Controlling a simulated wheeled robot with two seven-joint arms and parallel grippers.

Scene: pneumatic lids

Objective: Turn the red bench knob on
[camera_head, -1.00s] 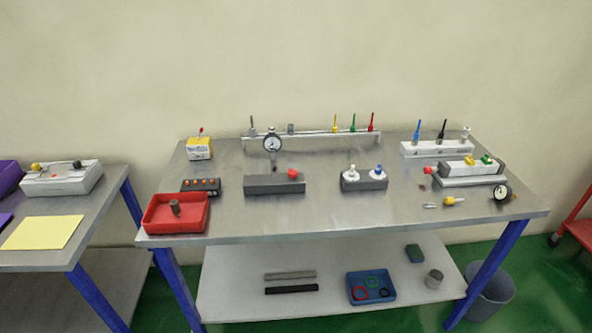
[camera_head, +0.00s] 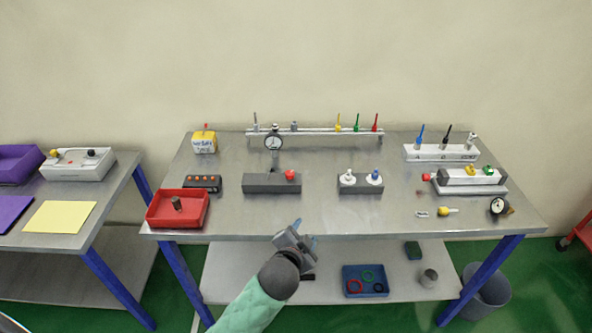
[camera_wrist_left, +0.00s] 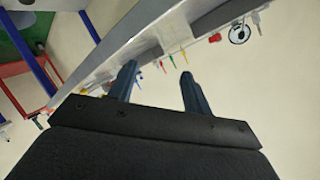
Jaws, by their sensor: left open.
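A red knob (camera_head: 290,174) sits on the right end of a dark grey block (camera_head: 262,184) in the middle of the bench. A second red knob (camera_head: 426,177) is at the left end of a light block at the right, so I cannot tell by name alone which is the bench knob. My left gripper (camera_head: 305,233) is open and empty at the bench's front edge, in front of the dark block and apart from it. In the left wrist view its two fingers (camera_wrist_left: 158,72) stand apart, with a red knob (camera_wrist_left: 214,38) beyond them.
The bench top (camera_head: 270,217) in front of the block is clear.

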